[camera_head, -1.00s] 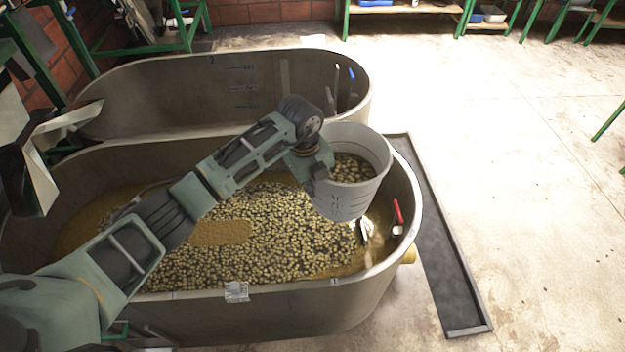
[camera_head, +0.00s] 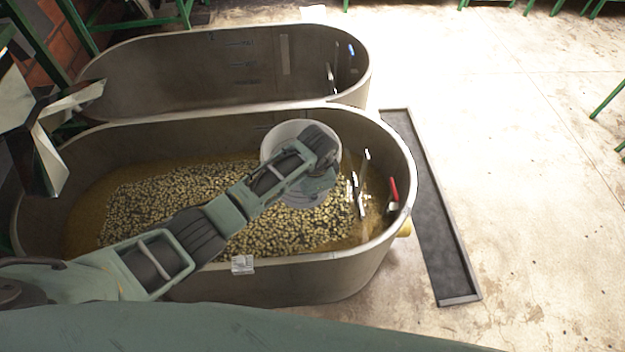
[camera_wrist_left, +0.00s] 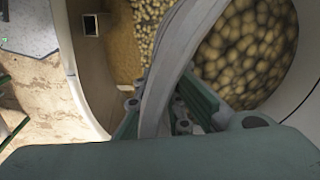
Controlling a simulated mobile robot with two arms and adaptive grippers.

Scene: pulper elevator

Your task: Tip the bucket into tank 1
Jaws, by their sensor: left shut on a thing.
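The bucket (camera_head: 275,143) is pale grey and hangs over the near tank (camera_head: 310,274), towards its right half. My arm covers much of it, so its tilt is hard to judge. In the left wrist view, brownish-yellow fruit (camera_wrist_left: 245,50) lies inside the bucket (camera_wrist_left: 172,75). My left gripper (camera_head: 316,188) is shut on the bucket's wall; its fingers show beside the wall in the wrist view (camera_wrist_left: 170,117). The near tank holds brownish liquid with a layer of yellowish fruit (camera_head: 165,195). I cannot read its number. My right gripper is not in view.
A second, empty-looking tank (camera_head: 165,75) stands directly behind. A red-handled fitting (camera_head: 393,190) is at the near tank's right end. A dark, framed floor channel (camera_head: 432,210) runs along the right. Pale metal sheets (camera_head: 48,160) stand at the left.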

